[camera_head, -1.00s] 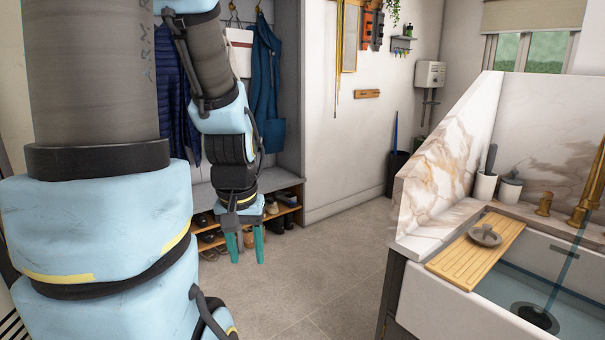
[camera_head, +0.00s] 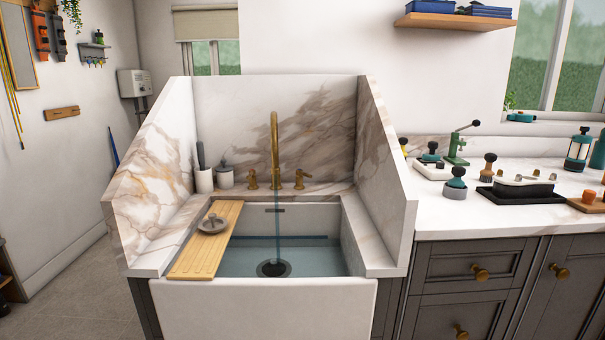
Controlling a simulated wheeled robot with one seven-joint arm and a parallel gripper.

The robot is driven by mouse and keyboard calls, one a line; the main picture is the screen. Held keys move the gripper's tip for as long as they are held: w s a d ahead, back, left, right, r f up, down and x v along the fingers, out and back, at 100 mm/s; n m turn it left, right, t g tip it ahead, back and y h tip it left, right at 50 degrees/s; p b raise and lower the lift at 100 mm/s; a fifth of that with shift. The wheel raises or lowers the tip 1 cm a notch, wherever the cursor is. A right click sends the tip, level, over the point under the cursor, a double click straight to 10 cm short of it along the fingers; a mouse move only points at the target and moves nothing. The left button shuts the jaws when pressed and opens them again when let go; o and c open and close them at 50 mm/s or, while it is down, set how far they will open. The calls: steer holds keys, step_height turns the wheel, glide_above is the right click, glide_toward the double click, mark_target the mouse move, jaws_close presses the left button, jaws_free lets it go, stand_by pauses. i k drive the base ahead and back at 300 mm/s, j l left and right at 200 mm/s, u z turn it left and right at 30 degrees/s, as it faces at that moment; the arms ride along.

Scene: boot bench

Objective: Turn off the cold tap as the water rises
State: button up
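A brass faucet with a tall spout (camera_head: 275,135) stands at the back of a white sink (camera_head: 265,310). A left tap handle (camera_head: 252,181) and a right tap handle (camera_head: 299,181) flank the spout. I cannot tell which is the cold one. A thin stream of water (camera_head: 278,225) falls from the spout into the basin. Shallow bluish water (camera_head: 318,262) covers the bottom, and the dark drain (camera_head: 273,268) shows through it. My gripper is not in view.
A wooden board (camera_head: 190,262) lies across the sink's left side with a grey dish (camera_head: 213,224) on it. Marble walls (camera_head: 390,170) enclose the sink on three sides. A crowded counter (camera_head: 440,215) is at right. Open floor (camera_head: 85,300) lies at left.

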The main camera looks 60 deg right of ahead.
mark_target(299, 172)
steer(key=z, duration=1.6)
